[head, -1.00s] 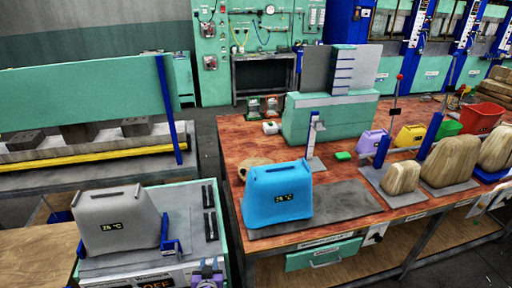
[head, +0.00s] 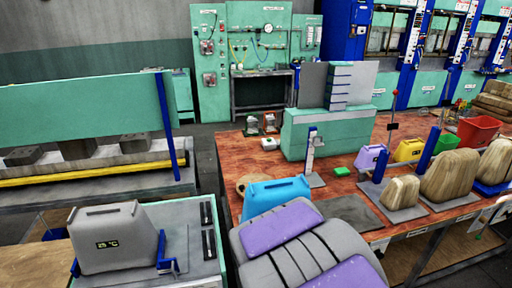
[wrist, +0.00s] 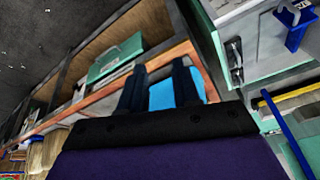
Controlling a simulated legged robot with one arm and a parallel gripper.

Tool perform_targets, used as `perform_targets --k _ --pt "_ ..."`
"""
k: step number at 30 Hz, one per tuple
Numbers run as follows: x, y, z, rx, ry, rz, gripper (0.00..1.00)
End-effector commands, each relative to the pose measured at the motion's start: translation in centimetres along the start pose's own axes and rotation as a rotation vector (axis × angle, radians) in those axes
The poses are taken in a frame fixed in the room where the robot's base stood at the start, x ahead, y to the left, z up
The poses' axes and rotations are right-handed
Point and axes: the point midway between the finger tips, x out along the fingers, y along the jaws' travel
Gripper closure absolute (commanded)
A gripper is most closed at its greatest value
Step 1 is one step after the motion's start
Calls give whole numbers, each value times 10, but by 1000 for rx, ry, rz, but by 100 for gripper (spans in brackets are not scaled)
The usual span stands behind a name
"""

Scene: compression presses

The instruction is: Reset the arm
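In the head view, my grey and purple arm (head: 305,245) rises from the bottom edge in front of the workbench. The blue container (head: 277,190) stands on the wooden bench top behind it, its lower part hidden by my arm. In the wrist view, my gripper (wrist: 159,68) shows two dark fingers spread apart. A bright blue patch, the blue container (wrist: 163,96), shows between and beyond the fingers. I see nothing clamped between them. The fingertips cannot be made out in the head view.
A grey container (head: 112,238) with a display stands on the machine at left. The bench (head: 228,160) also holds a teal machine (head: 300,138), wooden moulds (head: 448,173), purple and yellow containers (head: 410,150), and a red bin (head: 477,131). Dark floor shows between machine and bench.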

Motion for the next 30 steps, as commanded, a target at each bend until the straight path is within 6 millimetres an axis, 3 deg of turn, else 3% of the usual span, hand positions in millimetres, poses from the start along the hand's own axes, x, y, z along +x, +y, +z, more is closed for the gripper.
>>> perform_targets --k 1,8,18,24,30 --pt "-17 10 6 2 -29 -5 68" --pt "-81 56 54 -42 -195 -8 68" --pt "-167 122 144 -122 -412 21 68" --pt "-194 143 179 -150 -486 42 68" --pt "-200 149 187 -157 -501 50 68"
